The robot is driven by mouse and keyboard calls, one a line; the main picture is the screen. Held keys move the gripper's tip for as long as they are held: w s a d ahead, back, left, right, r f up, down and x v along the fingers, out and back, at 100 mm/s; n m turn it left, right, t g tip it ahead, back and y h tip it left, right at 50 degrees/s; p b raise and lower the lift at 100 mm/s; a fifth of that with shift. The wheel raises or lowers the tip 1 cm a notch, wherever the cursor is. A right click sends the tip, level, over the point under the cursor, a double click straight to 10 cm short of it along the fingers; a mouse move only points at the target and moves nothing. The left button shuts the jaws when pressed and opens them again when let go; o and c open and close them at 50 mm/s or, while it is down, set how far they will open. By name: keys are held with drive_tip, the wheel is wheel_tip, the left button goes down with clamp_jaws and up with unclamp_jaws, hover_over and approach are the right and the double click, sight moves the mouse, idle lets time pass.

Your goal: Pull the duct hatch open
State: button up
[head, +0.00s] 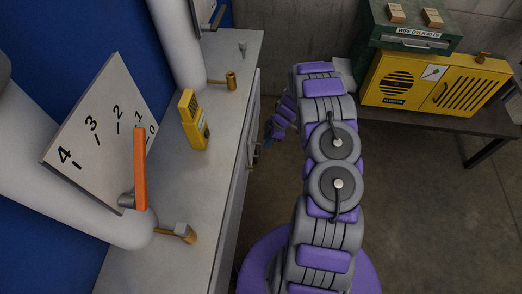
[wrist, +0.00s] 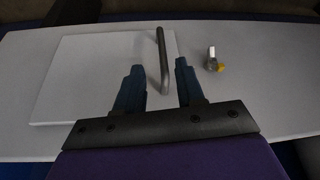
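The duct hatch (wrist: 85,85) is a flat, pale square panel on the pale front face in the wrist view, and looks shut. Its dark grey bar handle (wrist: 163,60) runs along the panel's right side. My gripper (wrist: 159,68) is open, with one dark blue finger on each side of the handle in the picture. I cannot tell whether either finger touches it. In the head view my gripper (head: 270,133) is beside the bench's right side, partly hidden by my arm. The hatch face is seen edge-on there.
A small metal latch with a yellow tip (wrist: 213,62) sits right of the hatch. A yellow cabinet (head: 435,82) is at back right. Open floor lies right.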

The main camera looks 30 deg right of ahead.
drive_tip(key=b, duration=0.1)
hover_over(260, 155)
drive_tip(key=f, duration=0.5)
drive_tip(key=shift+w+f, duration=0.25)
drive_tip(key=shift+f, duration=0.4)
drive_tip(key=shift+w+d+f, duration=0.1)
drive_tip(key=shift+d+f, duration=0.05)
drive_tip(key=shift+f, duration=0.3)
drive_tip(key=shift+a, duration=0.3)
drive_tip(key=shift+c, duration=1.2)
drive_tip(key=shift+d, duration=0.15)
drive_tip(key=c, duration=0.5)
drive_tip(key=shift+d, duration=0.2)
clamp_jaws()
drive_tip(key=shift+a, duration=0.15)
